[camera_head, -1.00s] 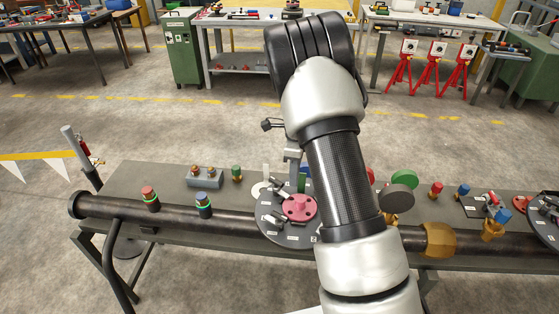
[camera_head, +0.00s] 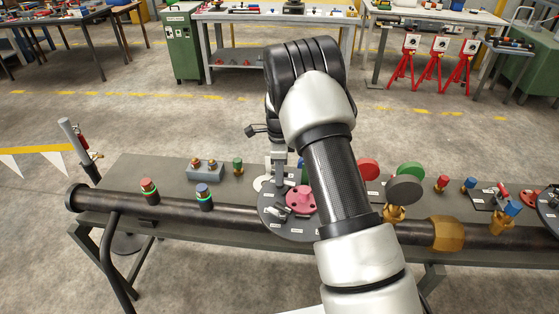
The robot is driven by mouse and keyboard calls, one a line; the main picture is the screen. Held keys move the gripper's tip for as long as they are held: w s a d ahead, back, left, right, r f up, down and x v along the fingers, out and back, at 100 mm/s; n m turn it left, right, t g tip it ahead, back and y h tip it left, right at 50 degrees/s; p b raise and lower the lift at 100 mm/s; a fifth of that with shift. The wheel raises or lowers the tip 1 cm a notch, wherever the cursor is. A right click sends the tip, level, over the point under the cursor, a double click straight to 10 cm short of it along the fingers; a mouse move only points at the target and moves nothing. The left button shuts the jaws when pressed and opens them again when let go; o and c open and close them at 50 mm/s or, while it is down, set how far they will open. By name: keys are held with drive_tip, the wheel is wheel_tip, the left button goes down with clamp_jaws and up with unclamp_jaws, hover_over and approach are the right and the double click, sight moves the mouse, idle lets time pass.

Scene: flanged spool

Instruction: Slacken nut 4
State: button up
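A pink flanged spool (camera_head: 301,200) sits on a dark round plate (camera_head: 272,222) at the middle of the bench. Several grey pieces and small white labels lie around it on the plate. The labels are too small to read, so I cannot tell which nut is number 4. My gripper (camera_head: 279,178) hangs beneath my arm's wrist, just above the back left of the pink spool. Its fingertips are small and partly merge with the grey pieces below, so I cannot tell whether it is open or touching anything. My arm hides the right side of the plate.
A long dark pipe (camera_head: 120,205) runs along the bench front, with red-topped (camera_head: 149,191) and blue-topped (camera_head: 204,197) fittings left of the plate. A grey block (camera_head: 205,171) stands behind them. Red, green and grey discs (camera_head: 405,190) and a brass fitting (camera_head: 446,234) stand at the right.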

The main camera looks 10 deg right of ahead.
drive_tip(key=n, duration=0.3)
drive_tip(key=n+p, duration=0.1)
drive_tip(key=shift+r+n, duration=0.25)
drive_tip(key=shift+n, duration=0.15)
drive_tip(key=shift+f+n+b, duration=0.4)
drive_tip(key=shift+n+b, duration=0.05)
drive_tip(key=shift+n, duration=0.55)
drive_tip(key=n+b, duration=0.1)
drive_tip(key=n, duration=0.3)
drive_tip(key=shift+r+n, duration=0.1)
drive_tip(key=shift+n, duration=0.2)
drive_tip(key=n, duration=0.2)
drive_tip(key=shift+n, duration=0.4)
drive_tip(key=m+b, duration=0.1)
drive_tip(key=m, duration=0.1)
drive_tip(key=shift+m, duration=0.3)
wheel_tip(320, 180, up, 7)
drive_tip(key=p, duration=0.3)
drive_tip(key=shift+r+p, duration=0.1)
drive_tip(key=shift+p, duration=0.25)
